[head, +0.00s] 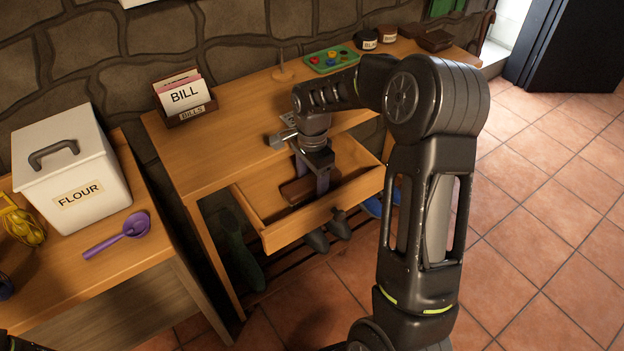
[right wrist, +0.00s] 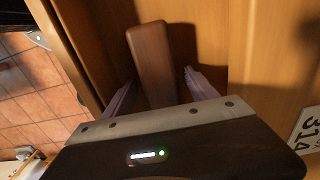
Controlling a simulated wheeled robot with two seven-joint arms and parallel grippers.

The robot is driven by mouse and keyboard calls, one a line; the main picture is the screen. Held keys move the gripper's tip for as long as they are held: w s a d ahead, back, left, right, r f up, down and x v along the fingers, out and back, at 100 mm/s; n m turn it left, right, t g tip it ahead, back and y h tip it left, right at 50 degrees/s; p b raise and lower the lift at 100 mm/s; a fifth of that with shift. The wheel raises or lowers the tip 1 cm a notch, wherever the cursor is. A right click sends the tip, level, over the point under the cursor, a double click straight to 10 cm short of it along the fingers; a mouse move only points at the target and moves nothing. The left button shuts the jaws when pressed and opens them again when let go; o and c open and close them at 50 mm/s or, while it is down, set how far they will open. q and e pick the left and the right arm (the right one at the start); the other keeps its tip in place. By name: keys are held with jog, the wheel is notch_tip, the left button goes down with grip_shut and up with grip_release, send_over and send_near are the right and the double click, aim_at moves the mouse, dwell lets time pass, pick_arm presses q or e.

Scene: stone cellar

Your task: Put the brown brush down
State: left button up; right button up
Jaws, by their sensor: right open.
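The brown brush (head: 294,191) lies inside the open drawer (head: 330,207) of the desk. In the right wrist view the brush (right wrist: 152,55) is a long brown block with a rounded end. My right gripper (head: 312,181) reaches down into the drawer from above. Its fingers are apart, one on each side of the brush, with visible gaps in the right wrist view (right wrist: 158,88). Part of the brush is hidden behind the gripper. My left gripper is not in view.
The desk (head: 200,150) carries a bill box (head: 184,97) and a green tray (head: 331,59). A flour bin (head: 72,168) and a purple scoop (head: 118,236) are on the left table. Shoes (head: 328,233) stand below the drawer. Tiled floor at right is clear.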

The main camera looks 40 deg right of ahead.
aim_at(312, 180)
jog(key=shift+r, duration=0.15)
jog(key=shift+r, duration=0.15)
notch_tip(312, 180, up, 12)
dwell(1.0)
